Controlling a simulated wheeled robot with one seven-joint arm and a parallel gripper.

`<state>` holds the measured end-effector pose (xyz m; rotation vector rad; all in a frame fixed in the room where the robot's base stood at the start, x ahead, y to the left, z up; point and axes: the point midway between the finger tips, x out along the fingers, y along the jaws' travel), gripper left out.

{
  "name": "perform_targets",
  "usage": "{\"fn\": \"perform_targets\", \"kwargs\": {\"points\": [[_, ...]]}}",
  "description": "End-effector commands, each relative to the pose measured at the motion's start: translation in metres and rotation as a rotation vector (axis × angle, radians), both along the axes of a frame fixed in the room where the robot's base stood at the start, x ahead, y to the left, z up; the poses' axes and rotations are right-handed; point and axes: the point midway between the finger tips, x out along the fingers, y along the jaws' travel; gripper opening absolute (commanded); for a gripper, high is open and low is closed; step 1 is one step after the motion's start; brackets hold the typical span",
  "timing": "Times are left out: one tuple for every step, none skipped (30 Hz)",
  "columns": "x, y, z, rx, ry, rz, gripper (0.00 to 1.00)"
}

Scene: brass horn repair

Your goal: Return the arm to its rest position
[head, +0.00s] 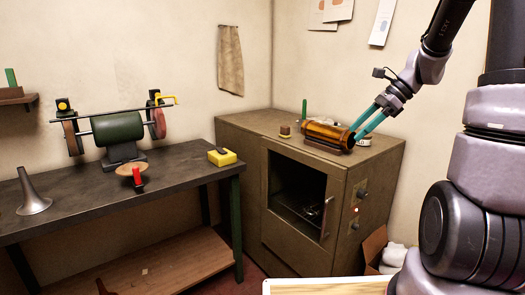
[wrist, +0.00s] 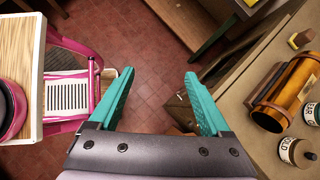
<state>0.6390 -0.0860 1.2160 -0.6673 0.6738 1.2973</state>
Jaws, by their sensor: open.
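My gripper (head: 357,132) reaches down from the upper right in the head view, its two teal fingers overlapping the right end of an amber cylinder (head: 322,134). In the wrist view my gripper (wrist: 159,74) is open, with only red tiled floor between the fingers. The cylinder also shows in the wrist view (wrist: 284,92), off to the right and clear of the fingers. It lies on its side in a dark cradle on the cabinet top (head: 262,126).
A workbench (head: 82,205) on the left carries a green grinder (head: 118,129), a grey horn bell (head: 33,196) and a yellow block (head: 221,157). The cabinet's front is open. Jars (wrist: 295,152) stand near the cylinder. A pink-framed cart (wrist: 68,92) stands left in the wrist view.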

Motion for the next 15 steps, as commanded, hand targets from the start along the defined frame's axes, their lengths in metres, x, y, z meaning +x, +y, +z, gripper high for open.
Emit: {"fn": "perform_targets", "kwargs": {"points": [[-0.014,0.009,0.015,-0.067,-0.074,0.077,0.81],[-0.022,0.012,0.021,-0.106,-0.117,0.125,0.81],[-0.033,0.016,0.029,-0.158,-0.169,0.186,0.81],[-0.040,0.019,0.035,-0.196,-0.212,0.232,0.81],[-0.049,0.021,0.041,-0.236,-0.252,0.276,0.81],[-0.059,0.024,0.048,-0.286,-0.306,0.337,0.81],[-0.067,0.026,0.053,-0.325,-0.347,0.382,0.81],[-0.074,0.027,0.059,-0.364,-0.389,0.426,0.81],[-0.085,0.029,0.065,-0.415,-0.443,0.488,0.81],[-0.092,0.030,0.070,-0.453,-0.484,0.530,0.81],[-0.100,0.031,0.074,-0.492,-0.524,0.574,0.81],[-0.110,0.032,0.080,-0.544,-0.577,0.632,0.81],[-0.117,0.032,0.084,-0.582,-0.616,0.674,0.81],[-0.124,0.032,0.088,-0.618,-0.656,0.714,0.81],[-0.132,0.032,0.092,-0.666,-0.702,0.765,0.81]]}}
